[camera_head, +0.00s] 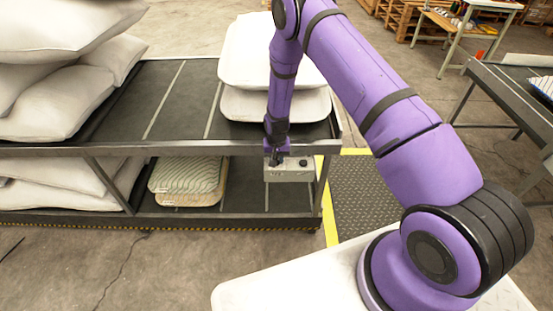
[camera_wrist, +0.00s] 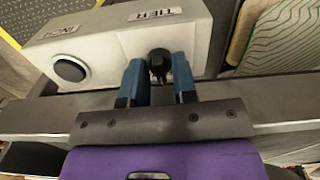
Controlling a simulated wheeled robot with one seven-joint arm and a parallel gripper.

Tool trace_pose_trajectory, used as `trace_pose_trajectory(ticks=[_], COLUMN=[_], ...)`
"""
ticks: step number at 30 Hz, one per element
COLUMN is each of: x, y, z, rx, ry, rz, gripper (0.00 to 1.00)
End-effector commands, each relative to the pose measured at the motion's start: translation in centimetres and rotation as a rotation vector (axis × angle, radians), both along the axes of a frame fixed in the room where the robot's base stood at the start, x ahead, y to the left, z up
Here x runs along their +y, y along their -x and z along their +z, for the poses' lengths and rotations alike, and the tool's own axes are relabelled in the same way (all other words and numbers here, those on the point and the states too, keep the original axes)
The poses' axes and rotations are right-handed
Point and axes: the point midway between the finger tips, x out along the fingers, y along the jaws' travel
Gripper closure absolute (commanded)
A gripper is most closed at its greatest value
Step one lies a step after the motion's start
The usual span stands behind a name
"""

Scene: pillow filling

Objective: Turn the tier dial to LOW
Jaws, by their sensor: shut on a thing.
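The grey control box (camera_head: 290,175) hangs at the front of the shelf, below the upper deck's edge. In the wrist view the box (camera_wrist: 105,45) has a label reading TIER (camera_wrist: 155,13). By that label is the black tier dial (camera_wrist: 158,62). My gripper (camera_wrist: 158,66) has its two blue fingers on either side of this dial, shut on it. In the head view my gripper (camera_head: 275,157) reaches down to the box. The dial's pointer and any LOW mark cannot be made out.
A second round black knob (camera_wrist: 69,69) sits on the box; its label is hard to read. White pillows (camera_head: 270,55) lie on the upper deck (camera_head: 180,95), with more stacked at left. Green and tan folded pieces (camera_head: 187,175) lie on the lower shelf.

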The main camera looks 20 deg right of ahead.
Motion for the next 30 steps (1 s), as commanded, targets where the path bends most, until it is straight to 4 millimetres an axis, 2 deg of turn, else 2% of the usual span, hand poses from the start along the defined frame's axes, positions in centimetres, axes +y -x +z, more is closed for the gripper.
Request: trace_pose_trajectory(ticks=[15, 30], x=[-0.02, -0.01], y=[-0.1, -0.11], z=[0.07, 0.08], rx=[-0.002, -0.003], ry=[-0.001, 0.0], rz=[0.456, 0.66], gripper=[0.97, 0.97])
